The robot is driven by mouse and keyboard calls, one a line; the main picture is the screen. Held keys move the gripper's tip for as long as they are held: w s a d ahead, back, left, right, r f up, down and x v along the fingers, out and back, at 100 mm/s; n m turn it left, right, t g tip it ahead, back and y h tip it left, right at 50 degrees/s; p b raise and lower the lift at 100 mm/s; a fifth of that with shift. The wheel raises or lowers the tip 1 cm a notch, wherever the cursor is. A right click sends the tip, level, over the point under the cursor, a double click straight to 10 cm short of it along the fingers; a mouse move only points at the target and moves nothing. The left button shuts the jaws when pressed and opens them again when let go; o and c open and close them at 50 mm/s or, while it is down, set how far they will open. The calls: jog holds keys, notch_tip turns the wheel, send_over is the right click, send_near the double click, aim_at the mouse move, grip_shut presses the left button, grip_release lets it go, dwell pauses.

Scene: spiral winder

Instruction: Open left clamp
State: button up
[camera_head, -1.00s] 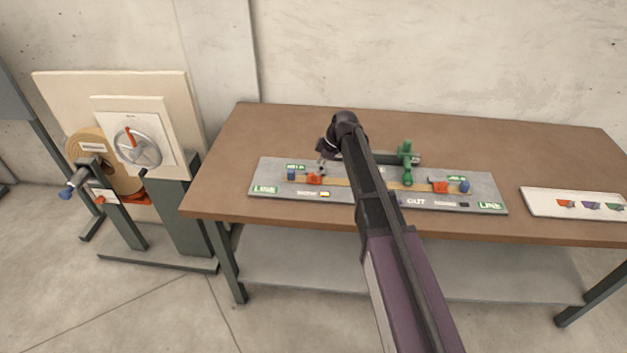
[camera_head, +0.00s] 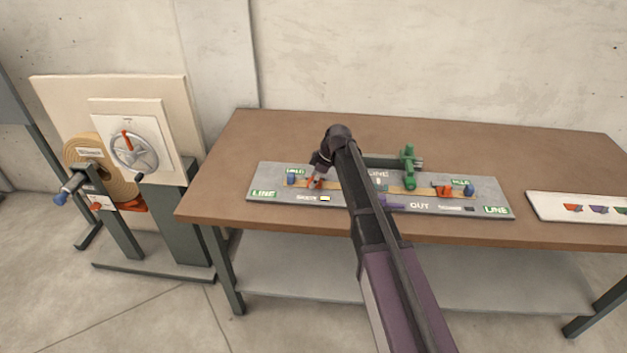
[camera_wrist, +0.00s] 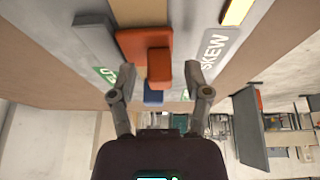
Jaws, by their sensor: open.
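The left clamp (camera_head: 313,182) is the orange-red piece near the left end of the grey board. In the wrist view the orange-red clamp (camera_wrist: 146,44) lies ahead, with a raised block (camera_wrist: 159,66) on it. My gripper (camera_head: 316,177) is right at this clamp in the head view. In the wrist view my open gripper (camera_wrist: 154,82) has one finger on each side of the raised block. I cannot tell whether a finger touches it. A blue knob (camera_head: 291,178) stands left of the clamp and also shows between the fingers in the wrist view (camera_wrist: 153,97).
The grey board (camera_head: 262,181) lies on a brown table (camera_head: 217,172). A green post (camera_head: 408,170) and a right orange-red clamp (camera_head: 441,191) stand to the right. A white tray (camera_head: 541,205) is at far right. A winder with a handwheel (camera_head: 134,152) stands left.

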grip_shut()
jog(key=shift+w+g, duration=0.15)
jog(key=shift+g, duration=0.15)
jog(key=shift+w+r+m+g, duration=0.2)
jog(key=shift+w+g, duration=0.1)
jog(key=shift+g, duration=0.35)
jog(key=shift+w+r+m+g, duration=0.15)
jog(key=shift+w+g, duration=0.1)
jog(key=shift+g, duration=0.4)
jog(key=shift+w+r+m+g+b, duration=0.15)
jog(key=shift+w+g+b, duration=0.05)
jog(key=shift+g, duration=0.45)
jog(key=shift+w+r+m+g+b, duration=0.1)
jog(key=shift+w+r+g+b, duration=0.1)
jog(key=shift+g, duration=0.45)
